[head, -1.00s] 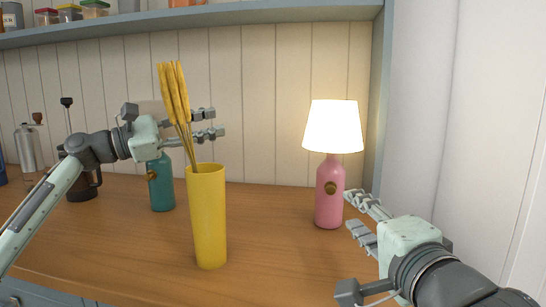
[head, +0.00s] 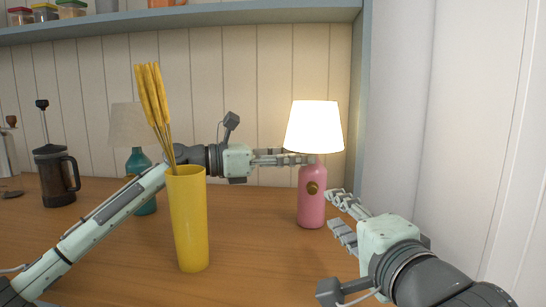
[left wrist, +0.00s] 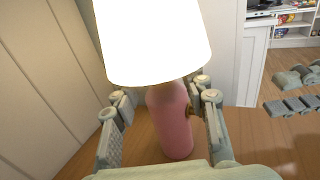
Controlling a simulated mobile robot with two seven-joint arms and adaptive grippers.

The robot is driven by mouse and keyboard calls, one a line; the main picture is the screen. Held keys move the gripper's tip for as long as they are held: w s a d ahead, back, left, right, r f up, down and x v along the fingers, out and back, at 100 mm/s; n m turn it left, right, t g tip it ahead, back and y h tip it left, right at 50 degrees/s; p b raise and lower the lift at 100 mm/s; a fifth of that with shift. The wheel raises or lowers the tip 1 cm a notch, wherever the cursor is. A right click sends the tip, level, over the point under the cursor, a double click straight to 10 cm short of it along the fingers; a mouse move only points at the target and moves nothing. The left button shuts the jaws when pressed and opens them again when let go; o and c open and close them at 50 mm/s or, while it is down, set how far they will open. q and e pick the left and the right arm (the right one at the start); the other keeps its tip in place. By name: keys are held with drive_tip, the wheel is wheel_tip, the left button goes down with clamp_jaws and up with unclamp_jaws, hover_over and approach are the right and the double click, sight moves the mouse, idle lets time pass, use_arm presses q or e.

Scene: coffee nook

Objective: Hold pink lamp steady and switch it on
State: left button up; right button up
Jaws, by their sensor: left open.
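The pink lamp (head: 312,210) stands upright on the counter at the right. Its white shade (head: 314,127) glows, and a round brass knob (head: 313,188) is on its body. My left gripper (head: 308,158) reaches in from the left at the height of the lamp's neck, just below the shade. In the left wrist view the pink lamp (left wrist: 168,130) stands between the spread, open fingers. The shade hides part of the neck there. I cannot tell whether any finger touches it. My right gripper (head: 334,210) is low, right beside the lamp body, with its fingers apart and empty.
A tall yellow vase (head: 188,225) with dried stalks stands in front of my left arm. A teal lamp (head: 138,160) with an unlit shade is partly hidden behind that arm. A French press (head: 52,178) stands at the left. A wall (head: 460,110) closes off the right side.

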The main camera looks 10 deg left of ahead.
sight(312, 169)
use_arm(q)
drive_tip(key=shift+x, duration=1.9)
drive_tip(key=shift+c, duration=0.4)
clamp_jaws()
use_arm(e)
clamp_jaws()
